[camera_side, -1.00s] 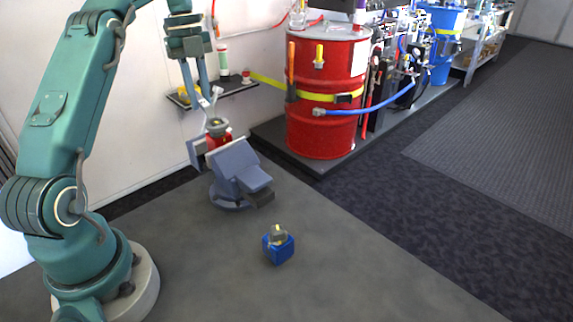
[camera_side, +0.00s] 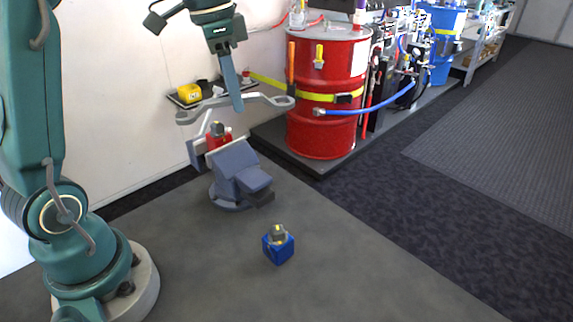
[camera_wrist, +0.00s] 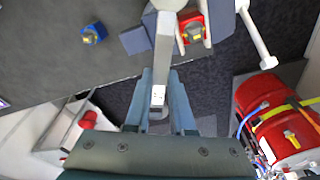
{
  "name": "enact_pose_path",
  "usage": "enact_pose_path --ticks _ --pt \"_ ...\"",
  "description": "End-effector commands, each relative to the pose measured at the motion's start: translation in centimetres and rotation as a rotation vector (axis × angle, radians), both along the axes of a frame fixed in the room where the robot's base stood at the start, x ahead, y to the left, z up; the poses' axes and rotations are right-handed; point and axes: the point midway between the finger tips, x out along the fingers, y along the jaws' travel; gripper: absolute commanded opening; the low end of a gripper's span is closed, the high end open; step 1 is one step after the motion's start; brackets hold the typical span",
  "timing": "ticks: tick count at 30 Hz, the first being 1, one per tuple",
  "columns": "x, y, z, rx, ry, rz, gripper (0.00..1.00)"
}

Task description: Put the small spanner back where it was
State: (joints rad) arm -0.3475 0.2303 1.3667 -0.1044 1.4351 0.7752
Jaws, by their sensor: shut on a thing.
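The grey spanner (camera_side: 208,106) with two wide ends hangs in the air above the vice, lying nearly level from left to right in the side view. My gripper (camera_side: 237,105) is shut on it near the middle and points down. In the wrist view a pale grey bar (camera_wrist: 163,55), which looks like the same spanner, runs between my fingers (camera_wrist: 162,85). Its near end is partly hidden by my gripper. The spanner is apart from the vice and the shelf.
A blue-grey vice (camera_side: 238,172) holds a red block (camera_side: 219,140) below the spanner. A blue block (camera_side: 278,246) stands on the grey surface in front. A red drum (camera_side: 322,133) stands to the right.

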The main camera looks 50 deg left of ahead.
Motion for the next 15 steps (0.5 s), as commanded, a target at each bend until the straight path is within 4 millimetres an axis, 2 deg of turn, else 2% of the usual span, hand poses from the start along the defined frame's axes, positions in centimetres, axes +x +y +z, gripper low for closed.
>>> enact_pose_path --ticks 3,15 --pt "-0.6 -1.5 0.3 0.0 -0.001 0.128 0.0" --pt "-2.1 -4.2 0.4 -0.001 0.001 0.411 0.0"
